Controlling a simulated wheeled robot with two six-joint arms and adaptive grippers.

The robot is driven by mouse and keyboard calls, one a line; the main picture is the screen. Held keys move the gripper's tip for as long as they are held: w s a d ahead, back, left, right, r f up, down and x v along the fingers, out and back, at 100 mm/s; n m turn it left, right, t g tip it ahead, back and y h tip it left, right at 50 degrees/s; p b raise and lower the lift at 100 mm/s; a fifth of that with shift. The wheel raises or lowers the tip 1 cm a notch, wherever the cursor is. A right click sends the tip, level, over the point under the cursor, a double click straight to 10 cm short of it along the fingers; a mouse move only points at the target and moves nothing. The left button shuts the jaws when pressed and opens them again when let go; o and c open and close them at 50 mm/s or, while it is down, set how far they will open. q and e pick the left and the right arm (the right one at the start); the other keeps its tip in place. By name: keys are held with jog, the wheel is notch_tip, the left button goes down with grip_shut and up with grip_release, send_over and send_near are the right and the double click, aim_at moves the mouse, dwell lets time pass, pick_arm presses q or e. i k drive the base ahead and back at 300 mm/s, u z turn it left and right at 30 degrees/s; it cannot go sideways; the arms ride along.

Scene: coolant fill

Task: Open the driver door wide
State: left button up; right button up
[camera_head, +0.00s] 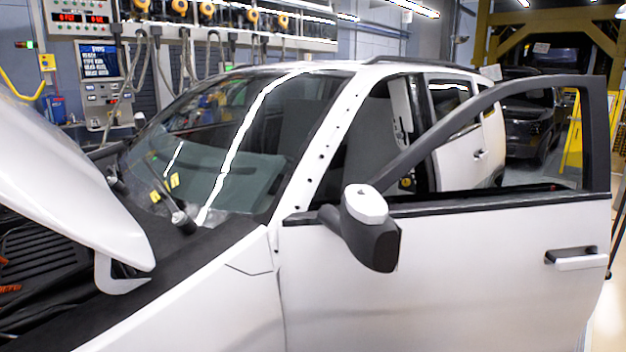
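The white driver door (470,270) stands swung out from the car body on the right side of the head view. Its dark window frame (596,135) is apart from the door opening, through which the seat area (372,135) shows. The door handle (573,259) is near the door's rear edge. The side mirror (372,230) sticks out at the door's front. The exact opening angle is hard to judge. Neither of my grippers shows in this view.
The car's hood (65,170) is raised at the left over a dark engine bay (45,250). A wall panel with hoses (185,40) stands behind the car. A dark car (535,115) and a yellow stand (573,135) are at the back right. Some bare floor (608,315) shows at the lower right.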

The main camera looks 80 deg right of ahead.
aim_at(475, 274)
jog(key=z, duration=3.05)
